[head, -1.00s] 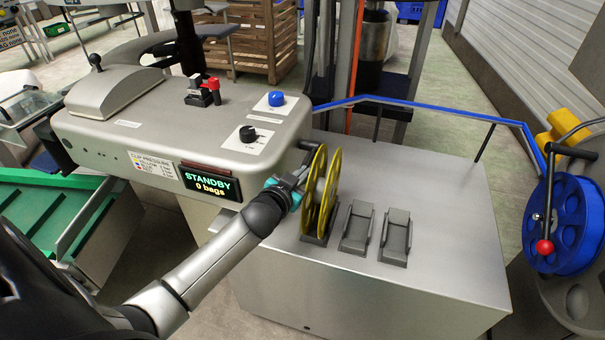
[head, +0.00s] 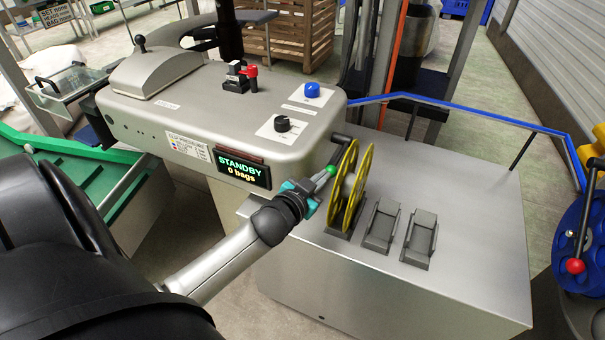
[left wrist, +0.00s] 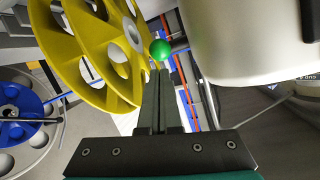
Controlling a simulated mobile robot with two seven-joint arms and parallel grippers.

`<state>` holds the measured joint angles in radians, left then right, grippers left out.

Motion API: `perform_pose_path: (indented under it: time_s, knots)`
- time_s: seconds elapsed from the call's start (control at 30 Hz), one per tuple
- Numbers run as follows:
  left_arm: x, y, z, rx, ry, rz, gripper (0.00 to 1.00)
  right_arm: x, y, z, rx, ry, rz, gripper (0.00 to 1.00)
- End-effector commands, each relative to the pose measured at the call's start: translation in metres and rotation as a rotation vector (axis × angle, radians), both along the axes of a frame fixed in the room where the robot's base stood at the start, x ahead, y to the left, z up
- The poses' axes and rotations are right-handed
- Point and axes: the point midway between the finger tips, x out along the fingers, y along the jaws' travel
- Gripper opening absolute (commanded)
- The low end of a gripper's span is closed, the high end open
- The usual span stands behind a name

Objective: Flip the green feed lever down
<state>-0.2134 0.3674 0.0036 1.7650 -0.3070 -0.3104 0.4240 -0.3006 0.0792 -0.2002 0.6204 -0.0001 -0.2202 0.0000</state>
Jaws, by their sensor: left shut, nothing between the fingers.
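The green feed lever shows as a round green knob (head: 331,171) between the machine head and the yellow reel. In the left wrist view the green knob (left wrist: 160,49) is just beyond my fingertips, and its stem is mostly hidden. My left gripper (head: 322,179) is shut and empty, its fingertips at or very near the knob. In the left wrist view the closed fingers (left wrist: 160,72) point at the knob from below. I cannot tell whether they touch it. My right gripper is in neither current view.
The yellow reel (head: 355,190) stands close to the right of my left gripper. The grey machine head (head: 215,110), with its STANDBY display (head: 244,169), is to the left. Two grey holders (head: 382,224) sit on the steel cabinet. A blue reel (head: 582,225) is at far right.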

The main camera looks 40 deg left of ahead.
Motion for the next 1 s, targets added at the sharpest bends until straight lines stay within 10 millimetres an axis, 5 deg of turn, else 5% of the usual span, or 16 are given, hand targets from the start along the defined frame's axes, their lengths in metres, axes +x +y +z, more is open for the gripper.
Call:
perform_pose_path:
  time_s: [0.5,1.0]
  knots:
    - [-0.076,-0.011,0.024,0.0,-0.007,-0.003,0.0,0.0,0.0,0.017,0.0,0.001,0.0,0.0]
    - [-0.092,-0.013,0.03,0.001,-0.012,-0.003,0.0,0.0,-0.001,0.019,-0.001,0.001,0.0,0.0]
